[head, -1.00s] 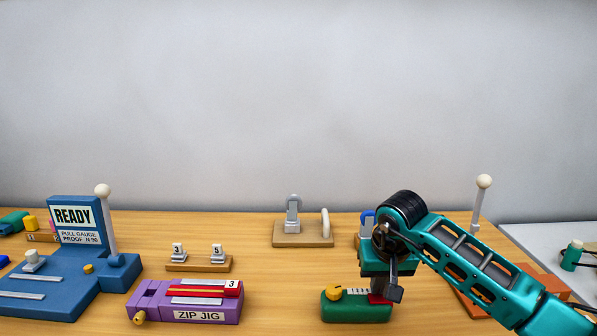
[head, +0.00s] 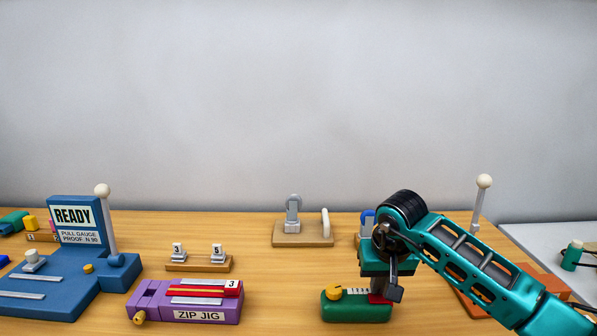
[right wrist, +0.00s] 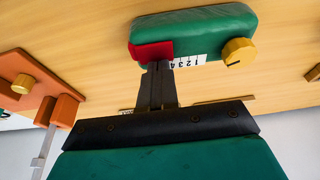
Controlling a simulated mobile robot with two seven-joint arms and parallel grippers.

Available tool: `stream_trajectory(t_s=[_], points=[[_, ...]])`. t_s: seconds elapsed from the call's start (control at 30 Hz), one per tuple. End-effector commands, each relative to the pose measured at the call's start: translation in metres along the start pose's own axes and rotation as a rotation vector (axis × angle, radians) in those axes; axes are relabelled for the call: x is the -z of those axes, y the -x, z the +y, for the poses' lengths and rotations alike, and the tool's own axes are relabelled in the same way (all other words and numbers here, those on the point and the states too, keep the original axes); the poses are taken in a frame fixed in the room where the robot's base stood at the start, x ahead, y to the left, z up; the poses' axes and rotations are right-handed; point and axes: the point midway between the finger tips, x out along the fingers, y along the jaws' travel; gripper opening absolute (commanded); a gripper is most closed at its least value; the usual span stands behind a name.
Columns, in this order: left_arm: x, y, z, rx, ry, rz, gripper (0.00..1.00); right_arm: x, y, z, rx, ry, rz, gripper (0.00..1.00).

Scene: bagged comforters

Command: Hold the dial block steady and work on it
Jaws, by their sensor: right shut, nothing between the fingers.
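The dial block is a green block (head: 345,310) with rounded ends on the front middle of the table. It carries a yellow knob (head: 331,293), a numbered white strip and a red piece at its right end. In the right wrist view the green block (right wrist: 205,25), the red piece (right wrist: 150,51), the strip (right wrist: 188,62) and the yellow knob (right wrist: 238,52) show clearly. My right gripper (right wrist: 157,68) points down at the red piece, its fingers shut with nothing between them. Their tips are at or very near the red piece; I cannot tell whether they touch. My left gripper is out of view.
A purple zip jig (head: 150,300) stands left of the dial block. A blue pull gauge (head: 65,295) reading READY is farther left. Behind are a stand with tags 3 and 5 (head: 190,267) and a wooden clasp base (head: 290,240). An orange fixture (right wrist: 45,90) sits near the right arm.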

Motion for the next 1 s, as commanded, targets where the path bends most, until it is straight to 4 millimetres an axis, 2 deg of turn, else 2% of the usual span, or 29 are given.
stream_trajectory(t_s=[0.03, 1.0], points=[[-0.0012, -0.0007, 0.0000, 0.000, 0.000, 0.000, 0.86, -0.0085, -0.0109, 0.0010, -0.008, 0.002, -0.025, 0.00], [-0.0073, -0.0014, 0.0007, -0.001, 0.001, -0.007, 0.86, -0.0097, -0.0149, 0.0011, -0.008, 0.001, -0.025, 0.00]])
